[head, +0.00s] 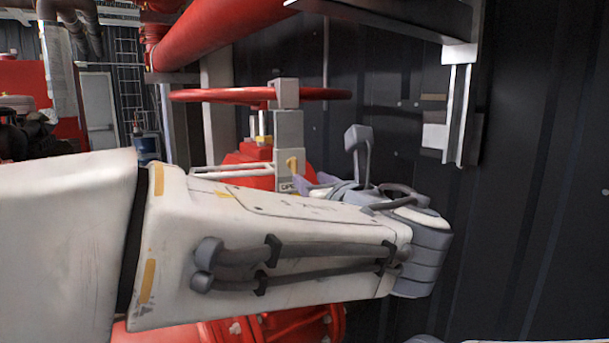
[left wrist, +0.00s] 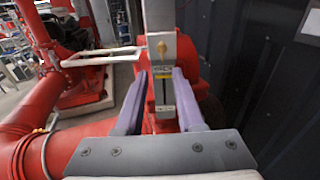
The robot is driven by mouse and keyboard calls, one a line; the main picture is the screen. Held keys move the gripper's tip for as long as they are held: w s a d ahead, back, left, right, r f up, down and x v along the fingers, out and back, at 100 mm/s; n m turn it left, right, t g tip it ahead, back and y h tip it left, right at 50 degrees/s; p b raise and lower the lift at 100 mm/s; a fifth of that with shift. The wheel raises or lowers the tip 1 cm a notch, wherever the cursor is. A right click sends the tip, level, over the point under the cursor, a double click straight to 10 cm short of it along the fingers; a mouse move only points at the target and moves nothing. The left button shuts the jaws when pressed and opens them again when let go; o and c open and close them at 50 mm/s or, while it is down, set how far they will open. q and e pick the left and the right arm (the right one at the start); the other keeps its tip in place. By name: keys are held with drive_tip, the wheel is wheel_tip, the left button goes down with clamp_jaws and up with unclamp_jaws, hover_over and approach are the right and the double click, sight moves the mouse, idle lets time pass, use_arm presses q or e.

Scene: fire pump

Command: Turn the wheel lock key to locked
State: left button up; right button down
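The red handwheel (head: 215,95) is seen nearly edge-on in the head view, with a grey lock box (head: 289,132) at its near rim. A small yellow key (head: 292,164) sits on the front of the box's lower part. The key also shows in the left wrist view (left wrist: 162,48), beyond my fingertips and roughly centred between them. A label below it starts with "OPE"; my arm hides the rest in the head view. My left gripper (left wrist: 160,74) is open and empty, its two purple fingers apart, just short of the box. My right gripper is not in view.
A thick red pipe (head: 235,32) runs overhead. A dark ribbed wall (head: 540,180) stands close on the right, with a metal bracket (head: 458,115). A white bar handle (left wrist: 98,52) juts out left of the lock box. Red pipework (left wrist: 35,120) lies below left.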

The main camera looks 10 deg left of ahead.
sight(296, 161)
use_arm(q)
drive_tip(key=p+x, duration=0.1)
drive_tip(key=x, duration=0.2)
drive_tip(key=r+p+x, duration=0.1)
drive_tip(key=x, duration=0.2)
drive_tip(key=p+x, duration=0.1)
drive_tip(key=x, duration=0.2)
drive_tip(key=shift+w+d+r, duration=0.1)
drive_tip(key=shift+w+r, duration=0.1)
drive_tip(key=shift+w+a+f, duration=0.1)
drive_tip(key=shift+w+a, duration=0.1)
drive_tip(key=shift+w, duration=0.35)
clamp_jaws()
